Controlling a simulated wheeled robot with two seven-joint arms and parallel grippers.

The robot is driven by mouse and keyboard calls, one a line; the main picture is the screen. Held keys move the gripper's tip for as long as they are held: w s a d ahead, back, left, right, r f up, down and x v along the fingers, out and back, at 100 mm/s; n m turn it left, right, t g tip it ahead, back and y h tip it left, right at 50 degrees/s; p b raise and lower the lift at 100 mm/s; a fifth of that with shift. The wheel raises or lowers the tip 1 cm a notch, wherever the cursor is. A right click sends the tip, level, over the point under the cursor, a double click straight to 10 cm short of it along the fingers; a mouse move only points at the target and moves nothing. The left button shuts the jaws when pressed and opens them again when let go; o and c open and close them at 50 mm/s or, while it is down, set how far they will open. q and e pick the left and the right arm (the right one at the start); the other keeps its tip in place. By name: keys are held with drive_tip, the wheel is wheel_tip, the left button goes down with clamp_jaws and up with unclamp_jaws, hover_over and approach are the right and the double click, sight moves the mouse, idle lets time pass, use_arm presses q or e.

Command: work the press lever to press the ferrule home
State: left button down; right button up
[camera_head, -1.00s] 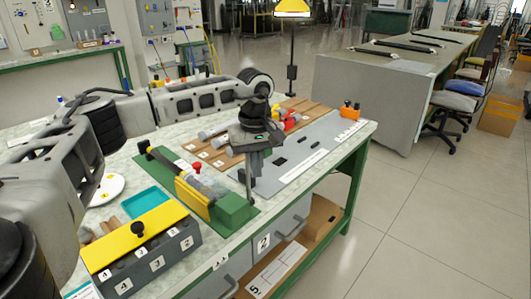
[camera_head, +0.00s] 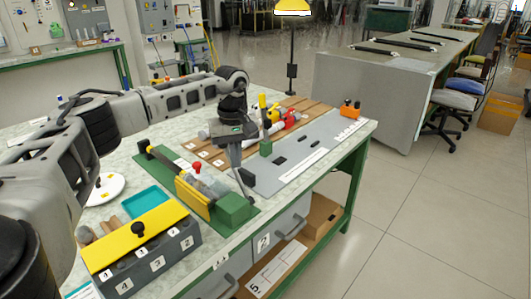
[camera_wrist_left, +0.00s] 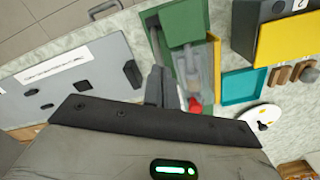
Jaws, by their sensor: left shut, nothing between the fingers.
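The press stands on a green base (camera_head: 237,208) with a yellow plate (camera_head: 192,195), a clear cover and a red knob (camera_head: 197,167). A thin metal lever (camera_head: 243,185) rises from its right end, tilted up and to the left; it also shows in the left wrist view (camera_wrist_left: 155,45). My left gripper (camera_head: 247,178) is shut and empty, pointing down beside the lever's upper part. In the left wrist view its fingers (camera_wrist_left: 159,88) overlap the lever's near end; I cannot tell whether they touch. The ferrule cannot be made out. My right gripper is not in view.
A numbered grey box with a yellow lid (camera_head: 135,243) stands at the front left. A teal tray (camera_head: 146,201) lies behind it.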

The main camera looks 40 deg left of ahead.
use_arm(q)
drive_tip(key=shift+w+a+r, duration=0.1)
drive_tip(key=shift+a, duration=0.6)
drive_tip(key=shift+d, duration=0.1)
drive_tip(key=shift+s+d+p, duration=0.65)
drive_tip(key=shift+d+p, duration=0.95)
drive_tip(key=shift+d, duration=6.85)
wheel_tip(320, 180, up, 8)
drive_tip(key=p, duration=0.5)
